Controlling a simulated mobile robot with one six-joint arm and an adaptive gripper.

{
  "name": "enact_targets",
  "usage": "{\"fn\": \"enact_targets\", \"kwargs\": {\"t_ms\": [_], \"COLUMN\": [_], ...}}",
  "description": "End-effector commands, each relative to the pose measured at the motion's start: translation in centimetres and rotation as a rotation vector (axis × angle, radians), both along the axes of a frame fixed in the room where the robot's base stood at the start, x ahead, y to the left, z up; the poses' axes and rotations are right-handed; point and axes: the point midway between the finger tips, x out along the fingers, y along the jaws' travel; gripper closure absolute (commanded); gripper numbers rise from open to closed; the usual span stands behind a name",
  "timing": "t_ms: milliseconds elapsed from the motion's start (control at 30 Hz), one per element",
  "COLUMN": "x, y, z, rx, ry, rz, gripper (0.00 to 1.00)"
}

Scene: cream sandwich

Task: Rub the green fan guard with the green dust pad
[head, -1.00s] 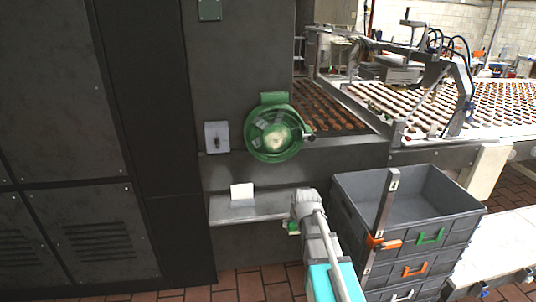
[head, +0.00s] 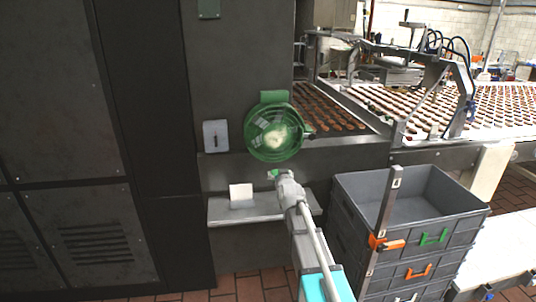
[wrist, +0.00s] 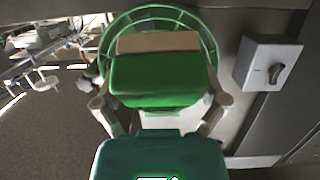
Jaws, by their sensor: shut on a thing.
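The green fan guard (head: 274,134) is a round wire cage on the dark machine wall, with a pale smudge at its middle. It also shows in the wrist view behind the pad (wrist: 152,18). My gripper (head: 276,177) is just below the guard in the head view. It is shut on the green dust pad (wrist: 155,82), a green block with a tan layer (wrist: 158,42) on its far side. The pad hides the middle of the guard in the wrist view. In the head view a gap shows between pad and guard.
A grey switch box (head: 216,136) is left of the guard. A metal shelf (head: 222,216) below holds a white card (head: 241,192). Stacked grey crates (head: 345,190) stand at right, with an upright metal post (head: 384,208) at their near side. A conveyor of biscuits (head: 385,98) runs behind.

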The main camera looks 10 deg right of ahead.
Motion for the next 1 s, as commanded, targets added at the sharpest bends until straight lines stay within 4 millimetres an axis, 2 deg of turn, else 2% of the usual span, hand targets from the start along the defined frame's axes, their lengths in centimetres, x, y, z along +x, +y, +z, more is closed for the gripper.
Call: {"fn": "enact_targets", "kwargs": {"t_ms": [300, 667, 1000], "x": [1.5, 2.1, 3.3], "y": [0.6, 1.0, 1.7], "z": [2.0, 3.1, 4.8], "rx": [-0.004, -0.006, -0.009], "ry": [-0.143, -0.212, -0.345], "rz": [0.001, 0.008, 0.012], "gripper": [0.46, 0.46, 0.46]}}
